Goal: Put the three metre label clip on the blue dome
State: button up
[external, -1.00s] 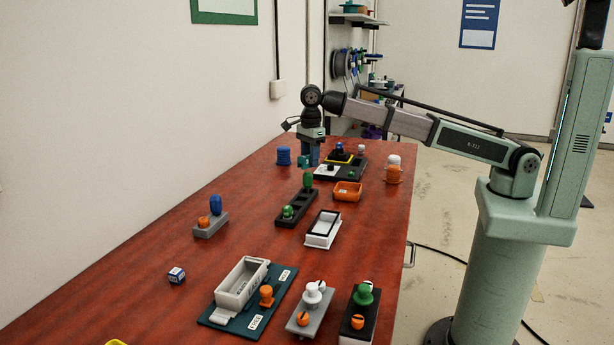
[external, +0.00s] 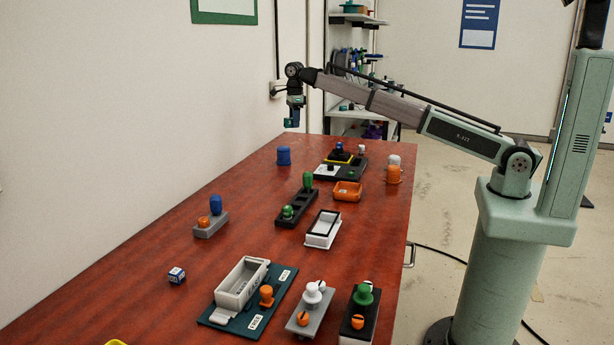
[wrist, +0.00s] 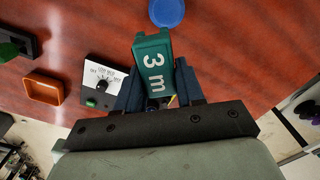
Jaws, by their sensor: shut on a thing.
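The three metre label clip (wrist: 153,65) is teal with white "3 m" lettering. My gripper (wrist: 160,90) is shut on it; the clip sticks out beyond the fingertips. In the external view my gripper (external: 293,118) hangs fingers down above the far left of the table, the clip barely visible there. A blue dome (external: 283,155) stands upright on the table, below and slightly left of my gripper. It also shows in the wrist view (wrist: 166,12), just past the clip's far end. The clip and the dome are apart.
A black-based panel with a dial (wrist: 103,85) and an orange tray (external: 347,191) stand to the right. An orange-and-white post (external: 393,170) is near the right edge. Another blue-topped piece (external: 215,203) sits on a grey base nearer. Table around the dome is mostly clear.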

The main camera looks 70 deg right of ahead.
jog(key=r, duration=0.1)
send_over(286, 147)
jog(key=shift+n, duration=0.9)
jog(key=shift+d+f, duration=0.2)
jog(key=shift+f, duration=4.65)
jog(key=shift+f, duration=0.1)
jog(key=o, duration=1)
notch_tip(286, 147, up, 12)
jog(key=shift+r, duration=0.1)
